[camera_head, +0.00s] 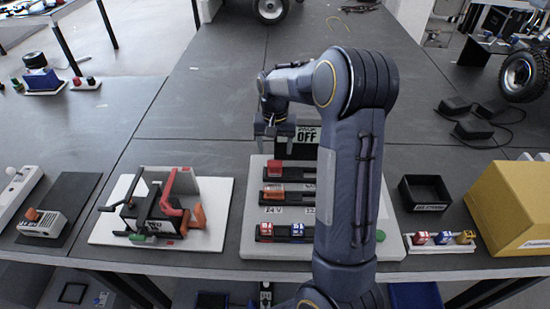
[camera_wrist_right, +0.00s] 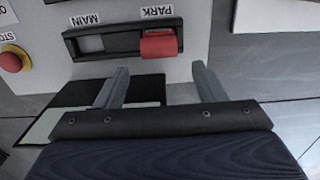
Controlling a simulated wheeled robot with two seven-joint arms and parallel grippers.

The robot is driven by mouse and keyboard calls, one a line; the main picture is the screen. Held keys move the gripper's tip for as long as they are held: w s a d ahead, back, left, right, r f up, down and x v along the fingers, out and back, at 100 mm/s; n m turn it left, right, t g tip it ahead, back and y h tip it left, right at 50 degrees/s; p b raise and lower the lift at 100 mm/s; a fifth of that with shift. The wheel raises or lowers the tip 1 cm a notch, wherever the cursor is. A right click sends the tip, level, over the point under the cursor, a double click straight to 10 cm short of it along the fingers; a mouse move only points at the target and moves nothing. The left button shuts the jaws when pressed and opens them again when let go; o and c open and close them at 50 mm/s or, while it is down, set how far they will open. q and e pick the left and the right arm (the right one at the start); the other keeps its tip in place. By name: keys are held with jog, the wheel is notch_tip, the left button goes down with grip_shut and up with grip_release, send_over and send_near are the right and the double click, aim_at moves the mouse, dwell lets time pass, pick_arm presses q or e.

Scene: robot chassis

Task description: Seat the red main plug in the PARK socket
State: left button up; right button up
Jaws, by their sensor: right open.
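The red main plug (camera_wrist_right: 159,44) sits at the PARK socket, under the upside-down PARK label, in the right wrist view. The MAIN socket (camera_wrist_right: 91,44) beside it is empty. In the head view the red plug (camera_head: 270,168) is at the left of the panel's top row. How deep it sits is hard to tell. My right gripper (camera_wrist_right: 160,84) is open and empty, its fingertips apart from the plug and just short of it. In the head view the right gripper (camera_head: 273,128) is above the panel's far edge. My left gripper is not in view.
The light panel (camera_head: 250,215) also holds an orange plug (camera_head: 273,192), a red plug (camera_head: 265,230) and a blue plug (camera_head: 297,230). An OFF display (camera_head: 307,137) stands behind it. A black tray (camera_head: 425,193) and yellow box (camera_head: 515,205) are at right.

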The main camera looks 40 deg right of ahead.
jog(key=s+a+r+n+t+y, duration=0.2)
jog(key=s+a+r, duration=0.45)
jog(key=r, duration=0.35)
jog(key=s+a+n+t+y, duration=0.1)
jog(key=s+a+n, duration=0.1)
jog(key=s+a, duration=0.4)
jog(key=s+a+f+n+t, duration=0.1)
jog(key=s+a+n+t, duration=0.1)
jog(key=s+a, duration=0.5)
jog(key=s, duration=0.4)
jog(key=shift+s+f+t+y, duration=0.15)
jog(key=shift+s+t+y, duration=0.15)
jog(key=shift+y, duration=0.1)
